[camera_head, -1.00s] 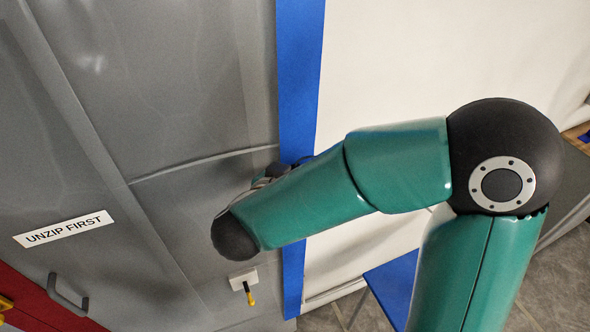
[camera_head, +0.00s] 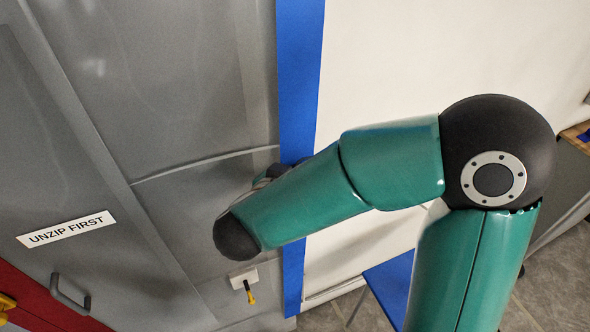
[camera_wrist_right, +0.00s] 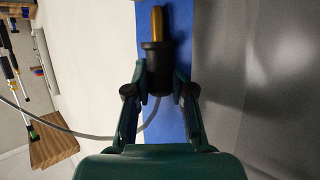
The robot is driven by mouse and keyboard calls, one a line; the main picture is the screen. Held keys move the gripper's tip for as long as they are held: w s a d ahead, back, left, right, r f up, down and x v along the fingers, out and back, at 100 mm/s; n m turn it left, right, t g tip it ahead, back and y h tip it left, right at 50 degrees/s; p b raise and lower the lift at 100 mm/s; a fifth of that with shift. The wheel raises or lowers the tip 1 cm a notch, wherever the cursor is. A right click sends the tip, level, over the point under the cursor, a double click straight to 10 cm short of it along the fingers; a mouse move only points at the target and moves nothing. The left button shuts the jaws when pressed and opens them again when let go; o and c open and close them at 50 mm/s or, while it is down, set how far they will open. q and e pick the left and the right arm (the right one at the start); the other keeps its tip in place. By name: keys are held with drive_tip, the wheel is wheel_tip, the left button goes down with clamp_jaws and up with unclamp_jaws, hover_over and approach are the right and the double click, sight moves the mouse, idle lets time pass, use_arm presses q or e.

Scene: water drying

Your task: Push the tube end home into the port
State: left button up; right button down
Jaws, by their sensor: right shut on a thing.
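My right gripper (camera_wrist_right: 158,92) is shut on the tube end (camera_wrist_right: 156,62), a black cylinder with a brass-coloured tip (camera_wrist_right: 157,22) pointing away from the gripper. A thin grey tube (camera_wrist_right: 95,134) curves in from the left behind the fingers in the wrist view. In the head view my right arm covers the gripper and the held end; a pale grey line like a tube (camera_head: 205,163) runs across the grey panel to that spot. I cannot make out the port, or whether the tip touches anything. My left gripper is not in view.
A grey panel (camera_head: 180,80) with an "UNZIP FIRST" label (camera_head: 66,230) stands left of a blue strip (camera_head: 298,80) and a white surface (camera_head: 430,60). A small white plate with a yellow lever (camera_head: 250,293) sits below my forearm. A dark handle (camera_head: 70,294) is lower left.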

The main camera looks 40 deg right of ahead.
drive_tip(key=shift+f+b, duration=0.85)
drive_tip(key=shift+f, duration=1.1)
drive_tip(key=c, duration=0.9)
unclamp_jaws()
drive_tip(key=shift+a+r, duration=0.1)
drive_tip(key=shift+a, duration=0.05)
drive_tip(key=v, duration=1.1)
drive_tip(key=shift+s+a, duration=0.2)
drive_tip(key=shift+s, duration=0.1)
